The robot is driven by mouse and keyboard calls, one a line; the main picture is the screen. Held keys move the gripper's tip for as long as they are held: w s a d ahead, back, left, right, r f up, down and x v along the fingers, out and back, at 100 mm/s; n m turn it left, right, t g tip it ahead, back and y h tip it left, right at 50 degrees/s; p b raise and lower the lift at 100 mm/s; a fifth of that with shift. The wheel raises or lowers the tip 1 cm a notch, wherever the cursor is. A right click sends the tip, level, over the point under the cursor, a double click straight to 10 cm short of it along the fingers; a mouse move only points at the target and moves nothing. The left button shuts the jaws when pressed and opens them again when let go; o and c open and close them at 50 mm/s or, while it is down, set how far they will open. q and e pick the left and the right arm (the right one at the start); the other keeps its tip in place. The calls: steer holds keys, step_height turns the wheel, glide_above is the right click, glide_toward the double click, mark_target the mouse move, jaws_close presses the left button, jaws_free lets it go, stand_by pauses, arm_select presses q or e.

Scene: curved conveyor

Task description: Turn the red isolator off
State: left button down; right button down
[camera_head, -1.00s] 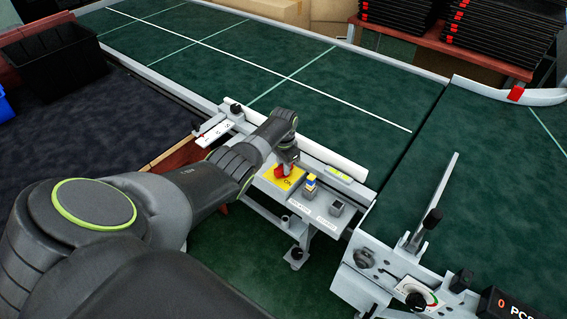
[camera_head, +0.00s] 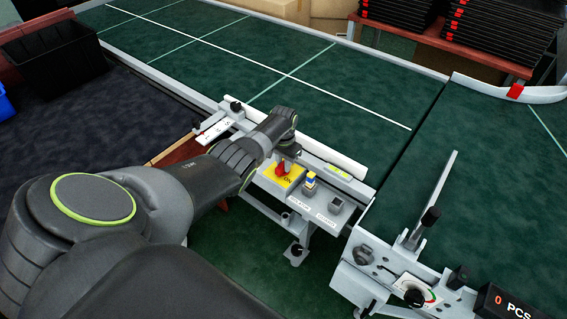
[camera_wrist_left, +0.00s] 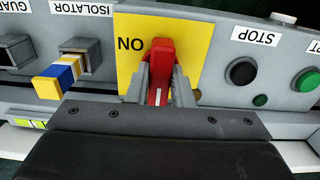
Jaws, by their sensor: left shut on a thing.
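The red isolator handle (camera_head: 283,168) sits on a yellow plate (camera_head: 268,177) on the grey control panel beside the conveyor. In the left wrist view the red handle (camera_wrist_left: 161,60) stands between my two finger pads, in line with the picture's vertical, and the word ON shows upside down to its left on the yellow plate (camera_wrist_left: 187,30). My left gripper (camera_wrist_left: 160,90) is shut on the handle. In the head view my left gripper (camera_head: 286,155) comes down on the handle from above and partly hides it. My right gripper is not in view.
A blue-and-yellow key-like piece (camera_wrist_left: 58,77) sticks out of the panel close to the gripper. A black STOP-labelled button (camera_wrist_left: 242,72) and a green button (camera_wrist_left: 305,81) are on the other side. The green conveyor belt (camera_head: 330,100) lies behind; a black crate (camera_head: 55,50) stands far left.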

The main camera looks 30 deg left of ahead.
mark_target(283, 163)
arm_select(q)
steer(key=c, duration=1.3)
jaws_free()
steer(key=shift+r+p, duration=0.3)
steer(key=shift+r, duration=0.35)
step_height(283, 163, up, 7)
steer(key=shift+p, duration=0.8)
step_height(283, 163, up, 9)
steer(key=shift+r, duration=0.1)
